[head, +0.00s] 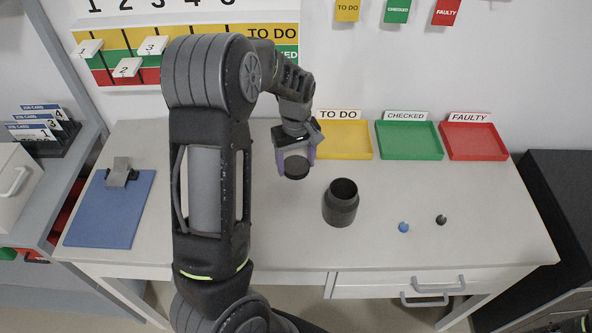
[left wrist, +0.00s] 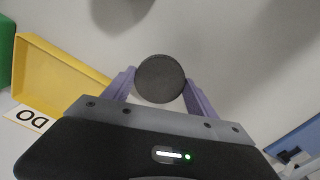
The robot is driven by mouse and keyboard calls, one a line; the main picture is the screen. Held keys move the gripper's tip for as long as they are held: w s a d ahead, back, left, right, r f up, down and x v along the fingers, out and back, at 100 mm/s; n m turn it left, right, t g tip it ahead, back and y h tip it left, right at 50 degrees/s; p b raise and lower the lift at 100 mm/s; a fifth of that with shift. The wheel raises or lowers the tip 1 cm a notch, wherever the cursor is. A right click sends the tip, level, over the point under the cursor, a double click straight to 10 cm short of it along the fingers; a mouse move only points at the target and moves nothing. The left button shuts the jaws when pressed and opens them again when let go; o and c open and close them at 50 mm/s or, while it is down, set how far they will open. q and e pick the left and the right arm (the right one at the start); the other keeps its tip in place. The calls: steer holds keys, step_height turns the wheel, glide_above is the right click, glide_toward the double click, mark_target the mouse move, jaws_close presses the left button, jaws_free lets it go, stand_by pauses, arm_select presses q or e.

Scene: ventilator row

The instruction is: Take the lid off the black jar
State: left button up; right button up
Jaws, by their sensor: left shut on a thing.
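The black jar (head: 341,203) stands upright on the table in the head view, its round mouth open and dark inside. My left gripper (head: 295,165) is up and to the left of the jar, apart from it. Its purple fingers are shut on the round black lid (head: 297,168). In the left wrist view the lid (left wrist: 160,79) sits between the two fingertips (left wrist: 160,84). I cannot tell how high the lid is above the table.
Yellow (head: 344,140), green (head: 409,141) and red (head: 474,142) trays line the back of the table. A blue knob (head: 403,227) and a black knob (head: 441,219) lie right of the jar. A blue clipboard (head: 108,212) lies at left.

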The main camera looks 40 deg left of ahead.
mark_target(296, 165)
arm_select(q)
step_height(296, 165, down, 3)
steer(key=shift+f, duration=0.4)
steer(key=shift+f, duration=0.1)
steer(key=o, duration=1.5)
steer(key=shift+o, duration=0.2)
